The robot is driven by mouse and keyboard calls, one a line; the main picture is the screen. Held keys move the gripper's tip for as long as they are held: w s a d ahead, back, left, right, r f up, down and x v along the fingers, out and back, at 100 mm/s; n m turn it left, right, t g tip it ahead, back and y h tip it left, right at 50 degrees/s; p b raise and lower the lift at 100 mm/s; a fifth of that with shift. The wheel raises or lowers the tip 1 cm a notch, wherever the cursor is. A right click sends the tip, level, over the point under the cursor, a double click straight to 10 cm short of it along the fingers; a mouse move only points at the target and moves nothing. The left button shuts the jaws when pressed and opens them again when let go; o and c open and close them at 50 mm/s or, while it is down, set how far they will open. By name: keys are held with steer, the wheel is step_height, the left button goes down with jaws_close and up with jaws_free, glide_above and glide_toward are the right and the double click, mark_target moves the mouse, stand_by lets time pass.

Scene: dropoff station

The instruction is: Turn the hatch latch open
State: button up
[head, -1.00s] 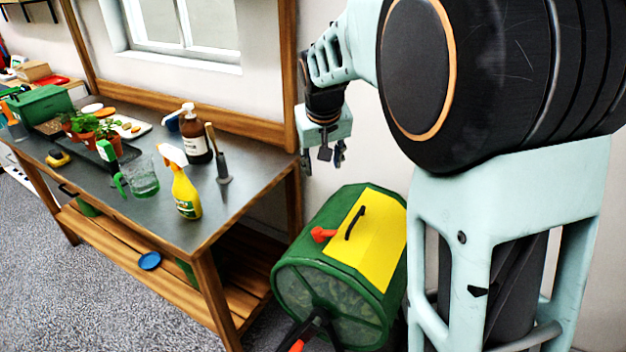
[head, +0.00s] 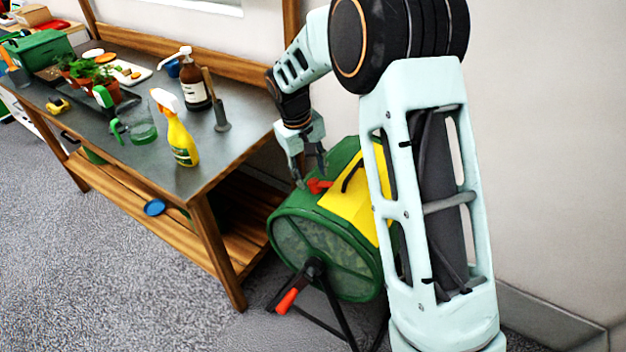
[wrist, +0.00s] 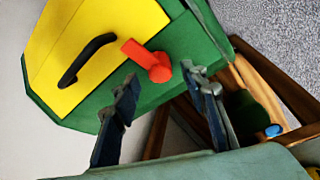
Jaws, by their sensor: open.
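The hatch latch (head: 318,186) is a small red-orange lever on the green tumbler drum (head: 300,215), at the edge of the yellow hatch (head: 345,208). In the wrist view the latch (wrist: 150,62) lies just beyond the fingertips, its arm reaching over the edge of the yellow hatch (wrist: 95,45). My gripper (head: 310,178) is open and empty, pointing down close to the latch. In the wrist view the fingers of my gripper (wrist: 163,85) stand apart, with the latch pivot ahead between them. I cannot tell whether they touch it. My arm hides part of the drum.
A black handle (wrist: 85,60) stands up from the hatch. The workbench (head: 240,140) is close on the left, holding a spray bottle (head: 180,135), a brown pump bottle (head: 195,85) and potted plants (head: 105,85). A crank with an orange grip (head: 287,301) sticks out in front of the drum.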

mark_target(313, 181)
steer(key=shift+w+d+f, duration=0.1)
steer(key=shift+d+f, duration=0.05)
steer(key=shift+f, duration=0.6)
steer(key=shift+w+d+f, duration=0.1)
steer(key=shift+f, duration=0.65)
steer(key=shift+c, duration=0.3)
jaws_close()
